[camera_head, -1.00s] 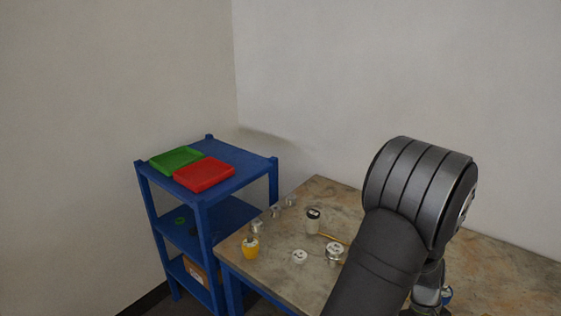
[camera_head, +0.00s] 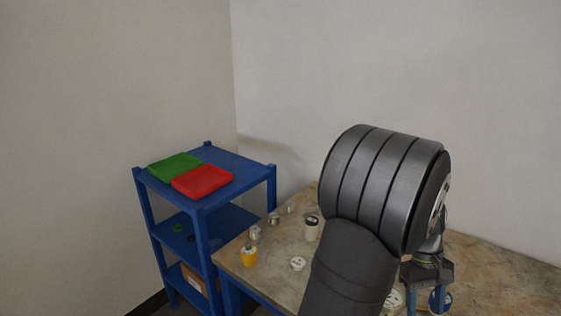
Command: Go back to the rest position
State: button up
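My gripper (camera_head: 424,300) hangs below my dark wrist at the lower right, over the table. Its two blue fingers show apart, with nothing visible between them; their tips are close to the frame's bottom edge. A blue-rimmed round vessel (camera_head: 446,303) stands on the table beside or behind the right finger; I cannot tell if they touch. A pale round vessel (camera_head: 394,300) shows left of the fingers, partly hidden by my arm.
On the stone-topped table (camera_head: 275,280) stand a yellow vessel (camera_head: 249,257), a white lid-like piece (camera_head: 298,263), a dark-capped jar (camera_head: 311,228) and several small metal pieces (camera_head: 273,218). A blue shelf (camera_head: 238,166) at left bears green (camera_head: 175,166) and red (camera_head: 203,180) trays.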

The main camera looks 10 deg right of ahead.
jog(key=x, duration=1.3)
jog(key=shift+s, duration=0.1)
jog(key=shift+s+d+f+m, duration=0.1)
jog(key=shift+s+f+m, duration=0.05)
jog(key=shift+f+m, duration=0.2)
jog(key=m+y, duration=0.1)
jog(key=m, duration=0.2)
jog(key=shift+d+m+y, duration=0.1)
jog(key=shift+m+y, duration=0.2)
jog(key=shift+m, duration=0.05)
jog(key=m+t+y, duration=0.1)
jog(key=m, duration=0.2)
jog(key=shift+m, duration=0.4)
jog(key=m, duration=0.2)
jog(key=m+t+y, duration=0.1)
jog(key=shift+s+d+m, duration=0.15)
jog(key=shift+m, duration=0.25)
jog(key=m, duration=0.2)
jog(key=m+t+y, duration=0.1)
jog(key=m, duration=0.1)
jog(key=shift+t, duration=0.3)
